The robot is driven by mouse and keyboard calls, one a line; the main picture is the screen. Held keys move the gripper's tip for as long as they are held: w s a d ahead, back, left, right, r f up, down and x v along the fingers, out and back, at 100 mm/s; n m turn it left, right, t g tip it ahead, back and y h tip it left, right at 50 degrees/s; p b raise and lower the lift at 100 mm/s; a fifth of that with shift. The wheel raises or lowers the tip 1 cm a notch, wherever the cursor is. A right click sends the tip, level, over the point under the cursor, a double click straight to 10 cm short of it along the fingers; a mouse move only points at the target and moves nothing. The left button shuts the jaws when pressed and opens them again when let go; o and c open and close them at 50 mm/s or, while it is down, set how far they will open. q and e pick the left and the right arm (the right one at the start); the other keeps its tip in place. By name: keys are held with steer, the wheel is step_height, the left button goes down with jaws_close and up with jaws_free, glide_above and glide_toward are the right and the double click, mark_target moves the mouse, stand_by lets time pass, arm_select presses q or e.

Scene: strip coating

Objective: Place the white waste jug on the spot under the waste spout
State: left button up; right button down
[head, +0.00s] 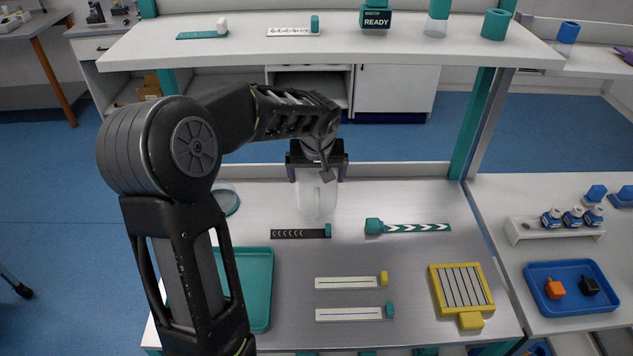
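The white waste jug (317,199) stands out pale near the back middle of the metal bench, its handle facing me. My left gripper (317,170) comes over it from above, with one dark finger against each side of its upper part. The fingers look closed on the jug, and the wrist hides its top. I cannot tell whether its base touches the bench. I cannot make out a waste spout or a marked spot. My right gripper is not in view.
A dark chevron strip (298,234) and a teal chevron strip (415,227) lie near the jug. A teal tray (262,290) is partly behind my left arm. A yellow rack (462,289) stands at right. The shelf (270,50) with a READY device (376,19) spans above.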

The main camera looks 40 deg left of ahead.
arm_select(q)
steer(key=shift+f, duration=1.35)
steer(key=shift+f, duration=0.2)
steer(key=o, duration=1.2)
steer(key=shift+r, duration=0.1)
steer(key=shift+c, duration=0.2)
steer(key=shift+r+p, duration=0.2)
steer(key=shift+p, duration=0.1)
steer(key=b+v, duration=0.1)
steer(key=v, duration=1)
steer(key=shift+s+d+r, duration=0.15)
steer(key=shift+d+r, duration=0.05)
steer(key=shift+r, duration=0.15)
steer(key=shift+c, duration=0.2)
